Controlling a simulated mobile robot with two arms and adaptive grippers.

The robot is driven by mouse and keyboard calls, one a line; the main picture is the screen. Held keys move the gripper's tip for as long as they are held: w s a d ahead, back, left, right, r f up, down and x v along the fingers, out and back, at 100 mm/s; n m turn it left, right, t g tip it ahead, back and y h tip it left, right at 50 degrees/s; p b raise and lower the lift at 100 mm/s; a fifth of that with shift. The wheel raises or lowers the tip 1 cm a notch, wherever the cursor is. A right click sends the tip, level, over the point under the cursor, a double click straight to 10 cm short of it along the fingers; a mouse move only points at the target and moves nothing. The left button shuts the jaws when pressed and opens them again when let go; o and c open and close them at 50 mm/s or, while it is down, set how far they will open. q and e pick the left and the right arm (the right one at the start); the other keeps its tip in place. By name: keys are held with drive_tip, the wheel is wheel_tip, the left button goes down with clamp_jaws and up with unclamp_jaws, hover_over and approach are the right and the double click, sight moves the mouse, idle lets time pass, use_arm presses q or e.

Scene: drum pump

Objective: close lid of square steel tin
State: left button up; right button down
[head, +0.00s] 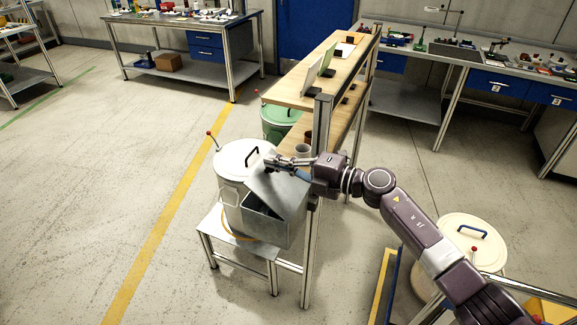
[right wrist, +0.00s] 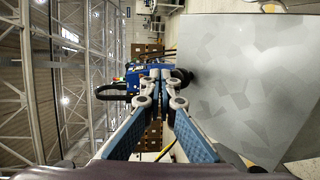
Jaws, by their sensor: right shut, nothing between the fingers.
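The square steel tin (head: 268,228) stands on a small metal-framed stand (head: 226,243) in the head view. Its lid (head: 276,192) is open, tilted up at a slant over the tin, with a dark gap below it. My right gripper (head: 272,162) is shut and empty, at the lid's upper edge. I cannot tell whether it touches the lid. In the right wrist view the fingers (right wrist: 160,78) are together, and the lid's mottled grey face (right wrist: 250,85) fills the right side. My left gripper is not in view.
A pale drum with a black handle (head: 233,163) stands right behind the tin. A wooden-topped shelf rack (head: 295,85) with metal posts rises close to the right gripper. A green bin (head: 280,119) is behind. A cream drum (head: 471,235) stands at right. The floor at left is clear.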

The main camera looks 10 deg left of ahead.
sight(265, 172)
drive_tip(key=a+f, duration=0.1)
drive_tip(key=w+a+f, duration=0.1)
drive_tip(key=shift+a, duration=0.4)
drive_tip(key=shift+w+a+f+g+h+p, duration=0.2)
drive_tip(key=shift+a+f+g+h+p, duration=0.1)
drive_tip(key=shift+a+f+h+p, duration=0.65)
drive_tip(key=shift+w+a+f, duration=0.1)
drive_tip(key=shift+a+f, duration=0.1)
drive_tip(key=shift+f, duration=0.4)
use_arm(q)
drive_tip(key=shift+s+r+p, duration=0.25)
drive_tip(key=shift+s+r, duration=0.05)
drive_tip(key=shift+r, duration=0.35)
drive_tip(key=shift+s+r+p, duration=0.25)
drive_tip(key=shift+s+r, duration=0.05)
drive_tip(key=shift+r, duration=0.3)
use_arm(e)
drive_tip(key=shift+w+a+f+h, duration=0.1)
drive_tip(key=shift+a+f+h, duration=0.15)
drive_tip(key=shift+f+h, duration=0.4)
drive_tip(key=shift+f, duration=0.2)
